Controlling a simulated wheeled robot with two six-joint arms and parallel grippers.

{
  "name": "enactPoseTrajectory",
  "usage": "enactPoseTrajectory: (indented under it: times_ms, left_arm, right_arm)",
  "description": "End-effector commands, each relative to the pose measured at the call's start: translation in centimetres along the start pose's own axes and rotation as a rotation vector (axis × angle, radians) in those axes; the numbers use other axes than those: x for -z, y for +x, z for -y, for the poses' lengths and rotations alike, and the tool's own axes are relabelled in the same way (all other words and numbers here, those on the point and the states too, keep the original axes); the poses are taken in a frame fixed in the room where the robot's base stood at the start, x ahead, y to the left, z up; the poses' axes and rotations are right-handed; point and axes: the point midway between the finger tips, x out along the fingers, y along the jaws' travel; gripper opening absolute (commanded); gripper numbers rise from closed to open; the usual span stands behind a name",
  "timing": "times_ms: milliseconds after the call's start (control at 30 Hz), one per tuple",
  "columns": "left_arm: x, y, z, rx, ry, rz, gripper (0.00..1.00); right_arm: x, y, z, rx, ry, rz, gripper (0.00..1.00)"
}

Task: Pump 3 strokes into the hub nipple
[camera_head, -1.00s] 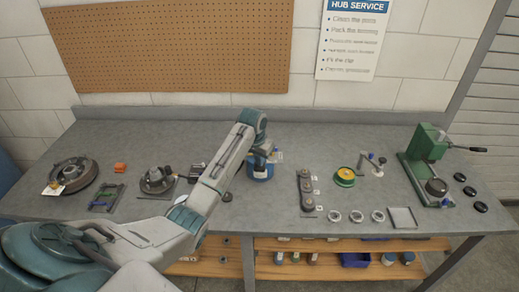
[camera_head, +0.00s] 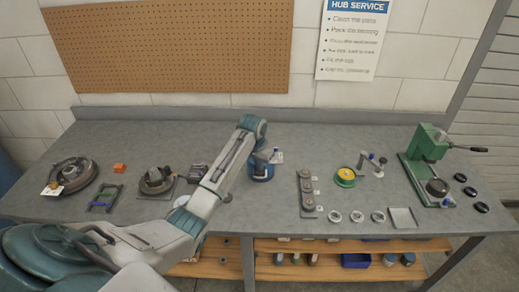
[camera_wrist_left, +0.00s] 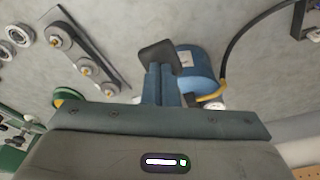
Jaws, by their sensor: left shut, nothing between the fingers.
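A blue grease pump can (camera_head: 261,172) stands upright on the bench near the middle. In the left wrist view the can (camera_wrist_left: 205,68) lies just beyond my fingers, with a dark hose (camera_wrist_left: 258,32) curving off it. My left gripper (camera_wrist_left: 160,70) is shut and empty, with a dark flat piece at its tips, close beside the can; I cannot tell whether it touches. In the head view my left gripper (camera_head: 268,154) is at the can's top, partly hidden by my arm. A dark hub on a plate (camera_head: 156,181) sits left of my forearm; its nipple is too small to make out.
A row of dark pieces on a strip (camera_head: 307,192), a yellow-green ring (camera_head: 346,178), several small rings and a tray (camera_head: 403,217) lie right of the can. A green press (camera_head: 427,165) stands far right. A drum (camera_head: 70,177) lies at left.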

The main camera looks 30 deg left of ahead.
Motion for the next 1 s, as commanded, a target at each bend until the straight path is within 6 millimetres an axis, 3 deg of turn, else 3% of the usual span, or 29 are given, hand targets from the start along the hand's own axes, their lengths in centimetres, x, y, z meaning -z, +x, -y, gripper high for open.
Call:
enactPoseTrajectory:
  times_ms: [267,700,1000]
  left_arm:
    - [0.9,-2.3,0.3,0.001,0.000,-0.002,0.00]
    - [2.2,-5.7,0.6,0.000,0.000,-0.002,0.00]
    - [2.4,-6.4,0.7,0.000,0.000,0.000,0.00]
  right_arm:
    - [0.1,-1.5,-0.1,0.000,0.000,0.000,0.66]
    - [0.1,-1.2,0.1,0.002,0.001,0.000,0.66]
    - [0.1,-1.2,0.2,0.003,0.002,0.000,0.66]
